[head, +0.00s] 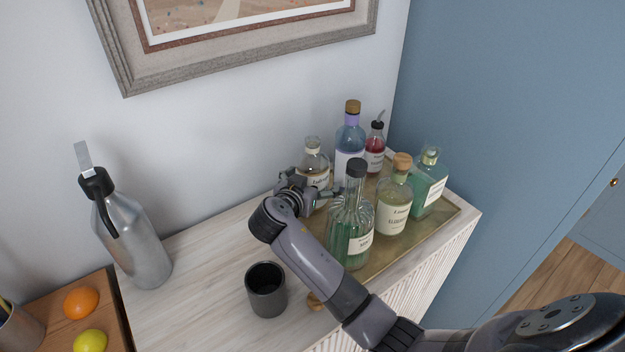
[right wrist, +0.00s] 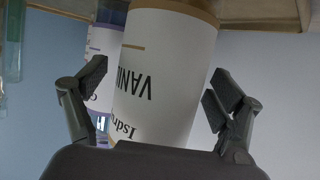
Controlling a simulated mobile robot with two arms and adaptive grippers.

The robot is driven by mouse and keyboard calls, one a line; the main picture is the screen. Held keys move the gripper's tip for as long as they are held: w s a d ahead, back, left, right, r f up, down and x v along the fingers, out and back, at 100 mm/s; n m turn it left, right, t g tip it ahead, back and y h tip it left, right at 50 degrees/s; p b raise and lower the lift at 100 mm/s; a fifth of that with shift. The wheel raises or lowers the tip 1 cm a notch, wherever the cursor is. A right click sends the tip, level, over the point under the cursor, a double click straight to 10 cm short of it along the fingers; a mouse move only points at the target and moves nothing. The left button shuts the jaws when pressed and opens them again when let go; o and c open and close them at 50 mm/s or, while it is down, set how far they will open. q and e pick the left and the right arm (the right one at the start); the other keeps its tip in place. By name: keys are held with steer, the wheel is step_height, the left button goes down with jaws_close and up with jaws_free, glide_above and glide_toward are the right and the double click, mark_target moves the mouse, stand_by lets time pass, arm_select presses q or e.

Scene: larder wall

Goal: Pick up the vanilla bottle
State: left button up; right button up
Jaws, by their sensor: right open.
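The vanilla bottle (head: 313,165) is a clear bottle with a cream label and a glass stopper, at the back left of the tray in the head view. Its label, reading "VANIL", fills the middle of the right wrist view (right wrist: 165,75), upside down. My right gripper (head: 318,188) is at this bottle, partly covering its lower body. In the wrist view the open fingers (right wrist: 158,88) stand on either side of the label, with a visible gap at the right finger. My left gripper is not in view.
A brass tray (head: 400,240) holds several other bottles close by: a green ribbed one (head: 350,225), a cork-topped one (head: 394,205), a blue one (head: 350,140) and a red one (head: 375,150). A dark cup (head: 266,292) and steel flask (head: 135,240) stand left.

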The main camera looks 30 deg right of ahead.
steer(key=shift+c, duration=0.3)
steer(key=c, duration=1.9)
steer(key=shift+r, duration=0.1)
steer(key=shift+c, duration=0.2)
steer(key=shift+w+r, duration=0.1)
steer(key=shift+r, duration=0.05)
